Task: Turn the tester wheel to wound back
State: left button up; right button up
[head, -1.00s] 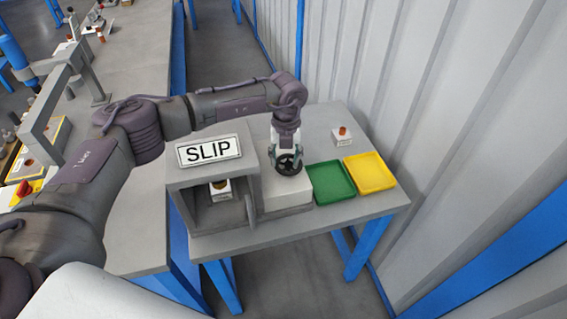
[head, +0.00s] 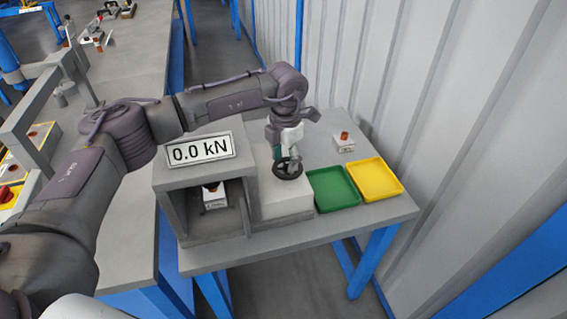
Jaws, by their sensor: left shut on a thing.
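The tester (head: 205,238) is a grey box on a small table, with an open front. Its sign (head: 200,150) reads "0.0 kN". A white block with a dark reddish top (head: 214,195) stands inside the opening. The black tester wheel (head: 279,172) lies flat on top of the pale housing at the tester's right. My left gripper (head: 289,160) reaches down from above and is shut on the wheel; its fingers hide part of the rim. My right gripper is not in view.
A green tray (head: 331,205) and a yellow tray (head: 376,197) lie right of the wheel. A small white block with a reddish top (head: 344,143) stands behind them. A corrugated wall (head: 440,130) rises close behind the table. A long bench (head: 130,60) runs on the left.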

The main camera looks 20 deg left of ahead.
pick_arm(q)
jog(key=shift+s+d+f+m+b, duration=0.4)
jog(key=shift+f+m, duration=0.3)
jog(key=shift+m, duration=0.2)
jog(key=o, duration=1.3)
jog(key=shift+s+d+r, duration=0.1)
jog(key=shift+d, duration=0.1)
jog(key=shift+o, duration=1.2)
jog(key=shift+w, duration=0.25)
jog(key=shift+a+r, duration=0.1)
jog(key=shift+a, duration=0.05)
jog(key=shift+r, duration=0.1)
